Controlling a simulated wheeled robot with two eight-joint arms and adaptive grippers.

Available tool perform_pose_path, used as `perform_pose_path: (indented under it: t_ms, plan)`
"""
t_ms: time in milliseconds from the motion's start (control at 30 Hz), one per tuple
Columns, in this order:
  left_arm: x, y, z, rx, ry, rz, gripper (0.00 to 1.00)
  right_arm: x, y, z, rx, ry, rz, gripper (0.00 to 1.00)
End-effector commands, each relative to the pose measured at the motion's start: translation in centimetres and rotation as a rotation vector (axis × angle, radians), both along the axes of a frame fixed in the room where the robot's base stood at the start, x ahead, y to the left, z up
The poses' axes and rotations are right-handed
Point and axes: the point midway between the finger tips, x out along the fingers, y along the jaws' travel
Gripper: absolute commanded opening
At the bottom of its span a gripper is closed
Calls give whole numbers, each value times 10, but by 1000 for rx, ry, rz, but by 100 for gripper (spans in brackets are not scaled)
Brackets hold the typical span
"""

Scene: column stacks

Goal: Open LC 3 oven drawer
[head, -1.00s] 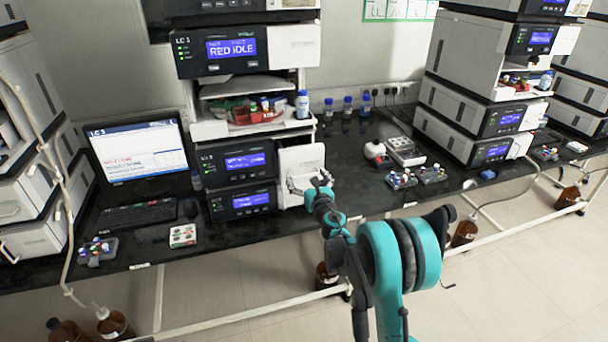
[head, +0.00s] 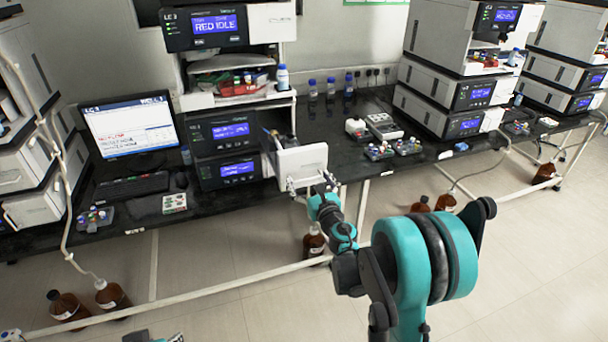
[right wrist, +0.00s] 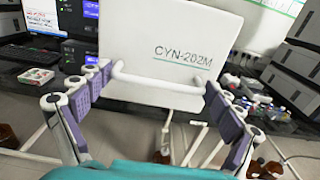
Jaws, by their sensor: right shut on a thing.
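The LC 3 oven drawer (head: 303,160) is pulled out from the LC 3 stack (head: 225,128), and its white front stands forward of the dark modules beside it. In the right wrist view the drawer front (right wrist: 183,38) reads CYN-202M and has a white bar handle (right wrist: 160,84). My right gripper (head: 312,185) is at the handle, low on the drawer front. In the right wrist view its purple-padded fingers (right wrist: 158,88) stand at either end of the handle, shut on it.
A monitor (head: 130,125) and keyboard (head: 131,186) stand left of the stack. Vial racks (head: 379,152) and a white device (head: 383,126) lie on the bench to the right. Brown bottles (head: 314,243) stand on the floor below. The floor in front is open.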

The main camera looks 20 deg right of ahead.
Motion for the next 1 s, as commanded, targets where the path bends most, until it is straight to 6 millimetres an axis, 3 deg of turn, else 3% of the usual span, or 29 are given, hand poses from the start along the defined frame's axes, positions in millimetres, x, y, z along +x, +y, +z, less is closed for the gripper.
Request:
perform_pose_path:
  t_ms: [200, 567, 600, 1000]
  plan:
    - [0, 0, -1, 0, 0, 0, 40, -12, -3, 0, -1, 0, -5, 41]
    - [0, 0, -1, 0, 0, 0, 40, -12, -3, 0, -1, 0, -6, 41]
    - [0, 0, -1, 0, 0, 0, 40, -12, -3, 0, -1, 0, -6, 98]
    - [0, 0, -1, 0, 0, 0, 40, -16, -2, 0, -1, 0, -2, 100]
